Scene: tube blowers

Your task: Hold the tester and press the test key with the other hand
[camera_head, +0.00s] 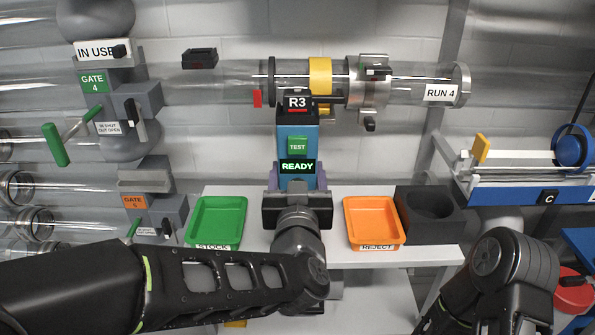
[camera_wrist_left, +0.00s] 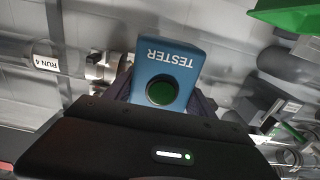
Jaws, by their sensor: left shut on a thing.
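The blue tester (camera_head: 312,140) stands upright at the centre of the head view. Its green TEST key (camera_head: 297,146) faces me, and the display below it (camera_head: 297,167) reads READY. My left gripper (camera_head: 297,185) is shut on the tester's lower part, with purple-grey fingers at both sides. In the left wrist view the tester (camera_wrist_left: 184,52) shows upside-down TESTER lettering and a round dark green spot, with the gripper (camera_wrist_left: 160,95) around its base. Of my right arm only dark links show at the lower right; its gripper is out of view.
A clear tube (camera_head: 215,86) labelled RUN 4 runs behind the tester's top, with an R3 label in front. A green STOCK tray (camera_head: 217,243), an orange REJECT tray (camera_head: 371,243) and a dark holder (camera_head: 450,222) sit on the white shelf. Gate valves stand left.

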